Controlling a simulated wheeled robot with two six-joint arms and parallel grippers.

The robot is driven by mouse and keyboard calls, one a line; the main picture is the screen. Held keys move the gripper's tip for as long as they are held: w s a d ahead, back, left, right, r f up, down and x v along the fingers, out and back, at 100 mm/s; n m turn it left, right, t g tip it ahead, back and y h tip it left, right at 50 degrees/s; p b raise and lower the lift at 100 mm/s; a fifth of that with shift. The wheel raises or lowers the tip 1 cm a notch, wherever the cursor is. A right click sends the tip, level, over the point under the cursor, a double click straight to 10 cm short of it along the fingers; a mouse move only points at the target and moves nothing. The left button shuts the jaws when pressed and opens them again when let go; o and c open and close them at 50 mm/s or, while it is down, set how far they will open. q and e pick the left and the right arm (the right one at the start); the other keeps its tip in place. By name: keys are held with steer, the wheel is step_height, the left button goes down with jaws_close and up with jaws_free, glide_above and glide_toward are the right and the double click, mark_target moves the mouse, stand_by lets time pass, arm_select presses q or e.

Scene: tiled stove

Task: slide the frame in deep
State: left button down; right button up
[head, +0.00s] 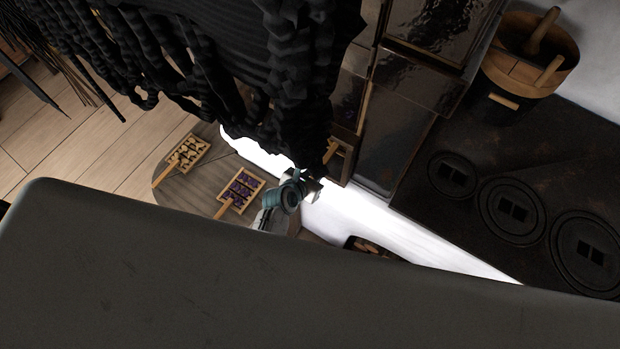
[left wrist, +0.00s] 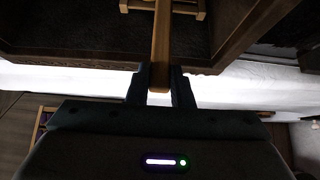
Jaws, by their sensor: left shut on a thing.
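My left gripper (left wrist: 160,88) is shut on the wooden handle of a frame (left wrist: 161,45). The handle runs straight ahead into a dark, wood-edged opening (left wrist: 235,45); the frame's near crossbar shows inside it, at the top edge of the left wrist view. The rest of the frame is cut off there. In the head view my left gripper (head: 314,190) is small, just below the opening in the stove (head: 342,163), and a bit of the light wooden handle shows at its mouth. My right gripper is not in view.
Two more wooden frames lie on a round wooden table at the left, one with pale pieces (head: 187,150), one with purple pieces (head: 243,187). A white ledge (head: 400,232) runs below the opening. A stove top with round plates (head: 512,210) and a wooden bucket (head: 525,60) are right.

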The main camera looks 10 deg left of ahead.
mark_target(321, 166)
arm_select(q)
steer(key=shift+w+d, duration=0.35)
steer(key=shift+w, duration=0.6)
steer(key=shift+w+d, duration=0.3)
steer(key=shift+w, duration=0.6)
steer(key=c, duration=1.2)
jaws_free()
steer(key=shift+s, duration=0.1)
steer(key=b+v, duration=0.1)
steer(key=v, duration=0.9)
steer(key=shift+s+r, duration=0.25)
steer(key=shift+a, duration=0.15)
